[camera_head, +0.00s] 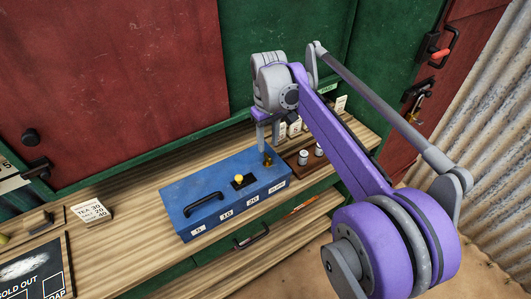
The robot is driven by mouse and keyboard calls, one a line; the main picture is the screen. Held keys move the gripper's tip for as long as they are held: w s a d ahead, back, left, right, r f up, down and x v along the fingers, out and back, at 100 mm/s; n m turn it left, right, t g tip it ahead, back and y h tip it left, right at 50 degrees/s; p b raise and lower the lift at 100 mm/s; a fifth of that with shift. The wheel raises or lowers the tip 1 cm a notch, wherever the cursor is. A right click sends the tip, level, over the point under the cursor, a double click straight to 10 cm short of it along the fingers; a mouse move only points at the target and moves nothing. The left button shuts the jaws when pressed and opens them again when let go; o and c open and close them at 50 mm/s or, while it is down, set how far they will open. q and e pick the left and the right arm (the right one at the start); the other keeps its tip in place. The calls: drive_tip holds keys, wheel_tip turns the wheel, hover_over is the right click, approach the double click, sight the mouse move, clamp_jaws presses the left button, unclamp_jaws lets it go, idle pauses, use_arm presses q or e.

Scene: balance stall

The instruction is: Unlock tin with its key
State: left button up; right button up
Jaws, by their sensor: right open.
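The blue tin (207,190) lies on the wooden counter, with a black handle on its lid and white labels along its front. A yellow knob-like piece (238,178) stands on a black plate on the lid. I cannot tell whether it is the key. A small brass-coloured piece (267,159) shows at the tin's far right end, just below my right gripper's fingers. My right gripper (267,146) points down there with its jaws open. I cannot tell whether it touches the brass piece. My left gripper is out of view.
A brown tray (293,165) with small metal weights stands right of the tin, close to my right gripper. A price card (91,210) and a dark board (36,270) are at left. Counter (135,218) is clear left of the tin. A green wall rises behind.

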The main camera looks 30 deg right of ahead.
sight(268, 155)
drive_tip(key=shift+w+f, duration=0.1)
drive_tip(key=shift+f, duration=2.6)
clamp_jaws()
